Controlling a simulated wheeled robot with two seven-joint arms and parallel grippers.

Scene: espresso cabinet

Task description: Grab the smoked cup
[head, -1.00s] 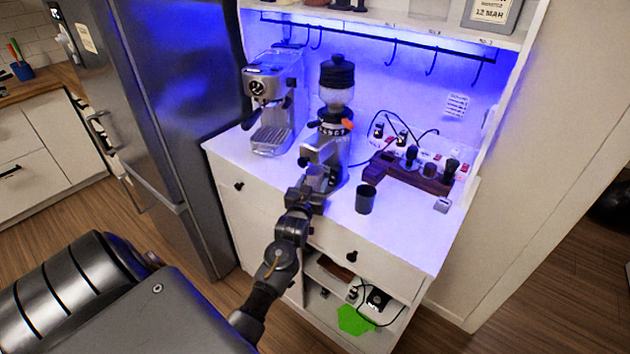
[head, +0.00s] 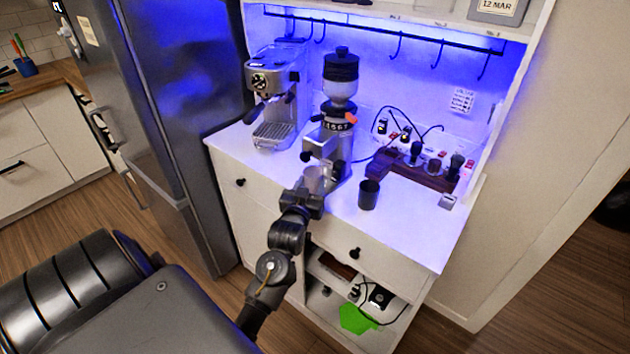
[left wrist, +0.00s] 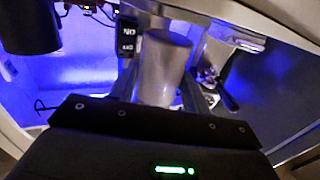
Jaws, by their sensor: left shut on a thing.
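A grey, smoky-looking cup (left wrist: 162,68) stands upright between the fingers of my left gripper in the left wrist view. In the head view this smoked cup (head: 316,179) shows just beyond the gripper, in front of the grinder (head: 333,130). My left gripper (head: 311,191) is shut on it at the counter's front part. I cannot tell whether the cup's base touches the counter. A second, darker cup (head: 368,194) stands on the counter to the right and is apart from the gripper. It also shows at the upper left of the left wrist view (left wrist: 30,25). My right gripper is not in view.
An espresso machine (head: 275,95) stands left of the grinder. A dark wooden stand (head: 415,170) with several tools is at the back right, near a small metal box (head: 447,201). The white counter (head: 410,235) is clear at the front right. A fridge (head: 175,110) is at the left.

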